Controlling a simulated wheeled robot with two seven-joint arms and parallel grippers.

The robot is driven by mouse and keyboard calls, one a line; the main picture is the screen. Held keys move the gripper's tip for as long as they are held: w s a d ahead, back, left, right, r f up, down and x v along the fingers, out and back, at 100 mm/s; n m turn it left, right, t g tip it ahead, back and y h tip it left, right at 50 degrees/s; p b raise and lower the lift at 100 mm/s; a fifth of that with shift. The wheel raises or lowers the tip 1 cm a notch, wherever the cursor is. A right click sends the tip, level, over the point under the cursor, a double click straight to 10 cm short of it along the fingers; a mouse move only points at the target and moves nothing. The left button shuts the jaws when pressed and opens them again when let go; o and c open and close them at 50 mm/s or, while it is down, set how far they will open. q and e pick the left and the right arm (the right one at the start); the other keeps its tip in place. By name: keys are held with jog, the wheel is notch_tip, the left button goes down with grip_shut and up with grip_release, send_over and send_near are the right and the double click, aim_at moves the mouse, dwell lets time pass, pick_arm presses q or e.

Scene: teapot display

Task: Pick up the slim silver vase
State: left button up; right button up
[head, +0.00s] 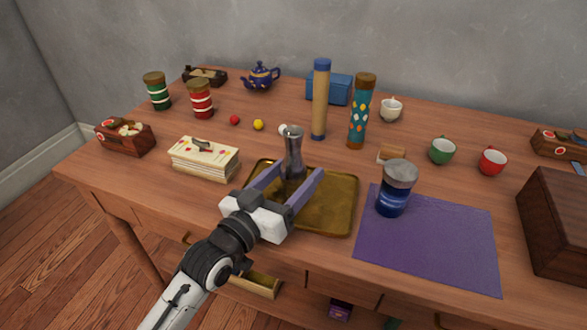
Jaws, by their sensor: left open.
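The slim silver vase (293,154) stands upright near the back part of the brass tray (340,208). My left gripper (292,181) is open, coming in from the front of the table. Its two fingers lie to the left and right of the vase's lower part, with the vase near their tips. I cannot tell whether either finger touches the vase. The vase's foot is partly hidden by the fingers. My right gripper is not in view.
A blue jar (393,196) stands on the purple mat (440,240) to the right. A stack of cards (204,160) lies left of the tray. A tall tan cylinder (320,105) and a teal patterned one (361,115) stand behind. A dark wooden box (558,220) is at right.

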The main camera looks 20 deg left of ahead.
pick_arm(q)
jog(key=c, duration=1.3)
jog(key=shift+r, duration=0.1)
jog(key=shift+c, duration=0.2)
jog(key=shift+r, duration=0.1)
